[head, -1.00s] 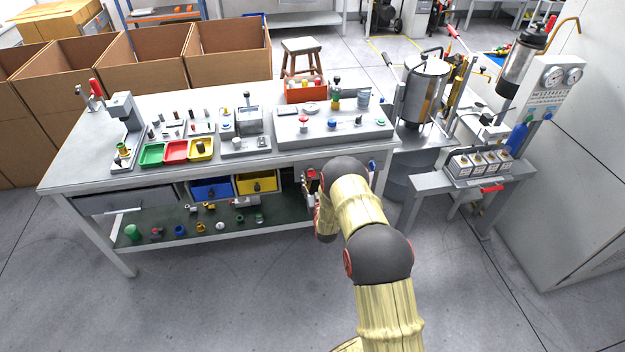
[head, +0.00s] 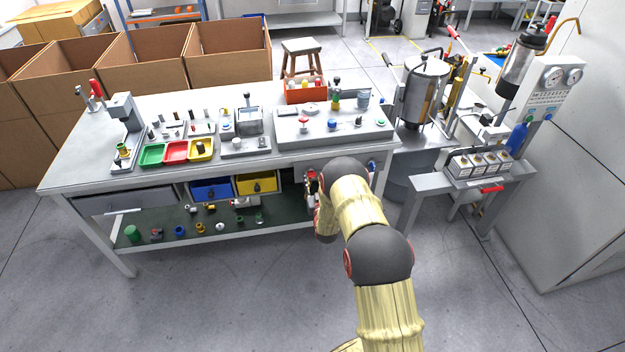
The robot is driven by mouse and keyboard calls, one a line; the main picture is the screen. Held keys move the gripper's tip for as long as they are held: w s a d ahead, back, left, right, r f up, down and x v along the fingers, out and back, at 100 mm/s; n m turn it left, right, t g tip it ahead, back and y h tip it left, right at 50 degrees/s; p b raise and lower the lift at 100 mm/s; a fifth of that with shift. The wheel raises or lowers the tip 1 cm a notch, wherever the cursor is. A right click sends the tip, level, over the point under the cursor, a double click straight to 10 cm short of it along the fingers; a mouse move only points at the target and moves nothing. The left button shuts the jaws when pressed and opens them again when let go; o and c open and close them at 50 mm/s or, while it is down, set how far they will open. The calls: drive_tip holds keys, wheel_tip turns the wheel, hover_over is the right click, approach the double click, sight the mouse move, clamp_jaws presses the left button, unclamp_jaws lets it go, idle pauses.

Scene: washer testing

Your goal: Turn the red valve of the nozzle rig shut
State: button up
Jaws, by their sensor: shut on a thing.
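A grey block with several pale round-topped fittings (head: 480,162) stands on the small side table at the right and looks like the nozzle rig. A red handle (head: 491,189) sticks out below its front edge. My gripper (head: 312,184) is at the front of the long workbench, just below its top and well left of that red handle. My own arm hides much of it. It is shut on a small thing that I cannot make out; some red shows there.
The long workbench (head: 85,165) carries coloured trays, a grey panel (head: 350,133) and small fixtures. A tall grey cabinet (head: 575,200) bounds the right. The front floor is clear.

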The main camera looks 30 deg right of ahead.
drive_tip(key=n+b, duration=0.7)
drive_tip(key=n, duration=1)
drive_tip(key=shift+a+n+b, duration=0.1)
drive_tip(key=shift+n+b, duration=0.2)
idle(0.4)
drive_tip(key=o, duration=1.2)
drive_tip(key=shift+f, duration=0.1)
drive_tip(key=shift+c, duration=0.2)
